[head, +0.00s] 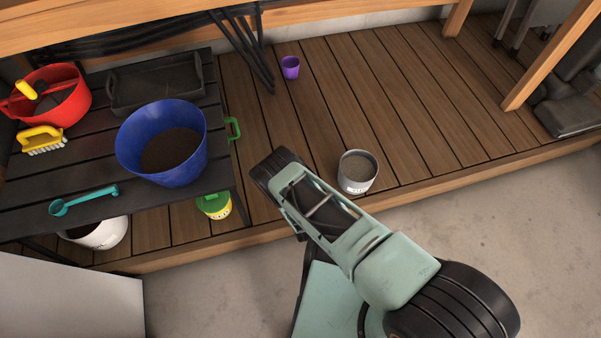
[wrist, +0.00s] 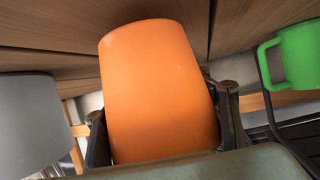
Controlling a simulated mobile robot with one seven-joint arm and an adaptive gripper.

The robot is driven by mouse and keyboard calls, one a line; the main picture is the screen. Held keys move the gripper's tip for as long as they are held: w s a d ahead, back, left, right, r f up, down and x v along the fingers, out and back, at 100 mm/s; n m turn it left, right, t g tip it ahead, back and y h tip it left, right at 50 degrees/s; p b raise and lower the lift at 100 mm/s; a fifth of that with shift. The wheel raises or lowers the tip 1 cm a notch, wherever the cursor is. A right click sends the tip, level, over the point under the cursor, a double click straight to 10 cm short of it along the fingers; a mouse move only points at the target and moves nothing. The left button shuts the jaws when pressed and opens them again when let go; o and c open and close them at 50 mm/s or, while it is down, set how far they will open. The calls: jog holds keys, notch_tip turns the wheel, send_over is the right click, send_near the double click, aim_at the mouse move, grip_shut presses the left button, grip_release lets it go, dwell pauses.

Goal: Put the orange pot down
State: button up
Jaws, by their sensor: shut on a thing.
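The orange pot (wrist: 160,85) fills the middle of the wrist view. My gripper (wrist: 165,125) is shut on it, with one dark finger on each side of the pot. In the head view my arm's end is over the wooden deck (head: 400,110), between the black slatted table and a grey tin. The pot and the fingers are hidden there behind my arm. I cannot tell how far the pot is from the deck.
The grey tin (head: 357,172) stands right of my arm's end. A yellow-green can (head: 214,206) and a green handle (head: 233,128) are to its left. A purple cup (head: 290,68) stands farther back. The table holds a blue tub (head: 150,120).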

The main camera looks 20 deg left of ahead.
jog(key=shift+f, duration=0.35)
jog(key=shift+f, duration=0.25)
dwell(0.3)
jog(key=o, duration=1.8)
notch_tip(320, 180, up, 10)
jog(key=shift+c, duration=0.4)
grip_shut()
